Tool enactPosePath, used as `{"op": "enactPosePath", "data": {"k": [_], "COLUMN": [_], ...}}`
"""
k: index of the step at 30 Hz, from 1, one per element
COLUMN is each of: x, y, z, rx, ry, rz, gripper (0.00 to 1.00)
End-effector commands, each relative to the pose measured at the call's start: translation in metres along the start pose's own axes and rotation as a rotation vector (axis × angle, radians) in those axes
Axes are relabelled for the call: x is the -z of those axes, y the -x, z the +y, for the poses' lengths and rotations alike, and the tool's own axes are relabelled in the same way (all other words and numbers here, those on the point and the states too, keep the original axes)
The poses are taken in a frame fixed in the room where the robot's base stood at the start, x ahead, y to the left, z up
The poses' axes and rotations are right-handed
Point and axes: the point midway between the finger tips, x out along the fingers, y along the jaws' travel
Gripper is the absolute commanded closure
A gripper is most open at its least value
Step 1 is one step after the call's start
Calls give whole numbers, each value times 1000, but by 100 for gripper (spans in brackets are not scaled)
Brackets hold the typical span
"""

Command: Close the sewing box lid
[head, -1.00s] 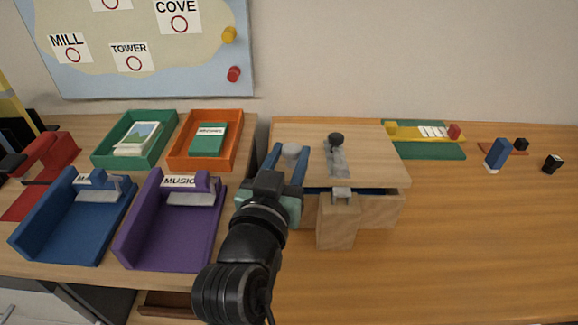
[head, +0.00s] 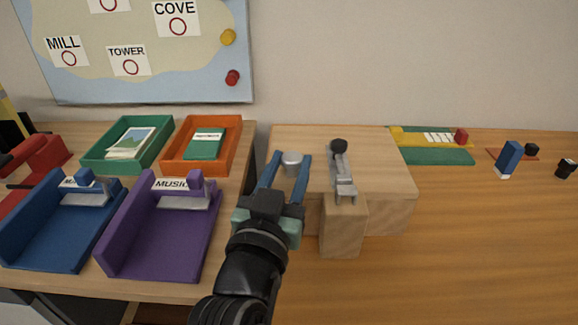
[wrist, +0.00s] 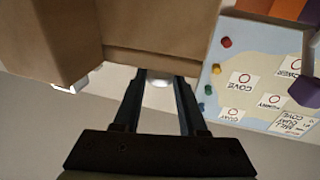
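The sewing box (head: 385,217) is a light wooden box on the desk. Its flat lid (head: 390,175) lies level on the box walls, with no gap visible along the front. A grey metal latch (head: 341,180) with a dark knob (head: 339,146) is above a wooden block (head: 343,230) at the front. My gripper (head: 287,162) is over the left part of the lid, its two blue fingers on either side of a silver knob (head: 292,157). The knob also shows between the fingertips in the wrist view (wrist: 159,78). Whether the fingers press on it is unclear.
Blue (head: 60,235) and purple (head: 160,245) trays stand left of my arm, with green (head: 95,158) and orange (head: 172,163) trays behind. Small items, including a blue block (head: 509,157), are at the back right. The front right desk is clear.

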Motion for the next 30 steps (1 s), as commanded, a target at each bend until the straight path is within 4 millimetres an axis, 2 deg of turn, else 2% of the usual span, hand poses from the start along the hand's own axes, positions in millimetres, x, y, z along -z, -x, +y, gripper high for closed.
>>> {"op": "enactPosePath", "data": {"k": [1, 5, 17, 20, 30], "x": [-1, -1, -2, -2, -3], "y": [0, 0, 6, 19, 89], "z": [0, 0, 0, -1, -1], "rx": [1, 0, 0, 2, 4], "ry": [-3, -2, 0, 2, 1], "rz": [-3, -4, -5, -6, -6], "gripper": [52, 29, 29, 29, 29]}}
